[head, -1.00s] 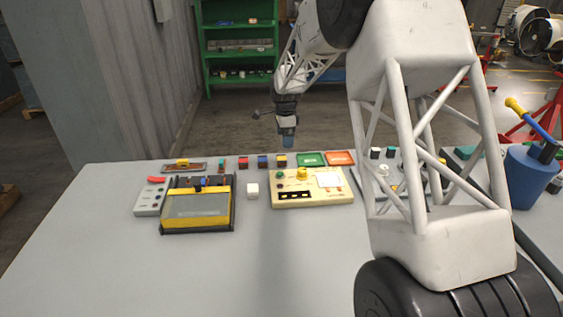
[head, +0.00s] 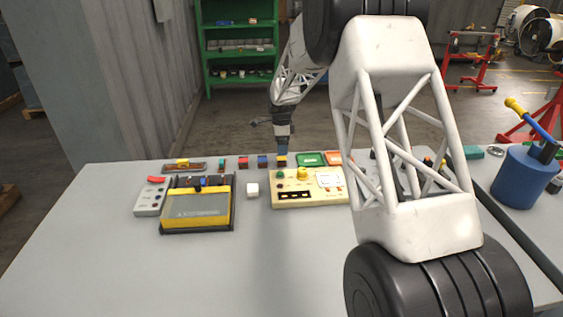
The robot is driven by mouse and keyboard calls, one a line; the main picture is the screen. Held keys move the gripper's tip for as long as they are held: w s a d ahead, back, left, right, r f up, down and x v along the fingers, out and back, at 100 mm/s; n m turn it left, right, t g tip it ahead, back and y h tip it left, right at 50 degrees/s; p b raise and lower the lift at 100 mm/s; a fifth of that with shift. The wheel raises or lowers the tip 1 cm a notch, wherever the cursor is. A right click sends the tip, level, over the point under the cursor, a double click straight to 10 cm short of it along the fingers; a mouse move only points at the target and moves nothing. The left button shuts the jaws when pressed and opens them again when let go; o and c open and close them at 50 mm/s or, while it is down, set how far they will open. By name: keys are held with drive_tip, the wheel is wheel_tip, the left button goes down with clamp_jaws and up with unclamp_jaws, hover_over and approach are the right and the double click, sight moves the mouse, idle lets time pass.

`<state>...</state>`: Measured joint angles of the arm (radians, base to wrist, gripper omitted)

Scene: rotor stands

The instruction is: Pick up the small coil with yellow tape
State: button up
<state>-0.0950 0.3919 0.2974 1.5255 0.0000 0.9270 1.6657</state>
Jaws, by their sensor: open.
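A small dark block with a yellow top (head: 281,162), which looks like the coil with yellow tape, stands in the row at the back of the table. My gripper (head: 282,151) points down right above it, its blue tips at or close to the block's top. I cannot tell whether they touch it or stand around it. The gripper is open, with nothing seen held in it. The tips are small and partly merge with the block in this view.
A blue block (head: 262,162) and a red block (head: 243,163) stand just left. A green tray (head: 311,159) lies just right. The front of the table is clear.

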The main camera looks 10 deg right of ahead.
sight(282, 158)
drive_tip(key=shift+f, duration=0.45)
drive_tip(key=shift+f, duration=2.6)
drive_tip(key=c, duration=1.1)
drive_tip(key=shift+r, duration=0.1)
wheel_tip(282, 158, up, 10)
drive_tip(key=shift+s+d, duration=0.1)
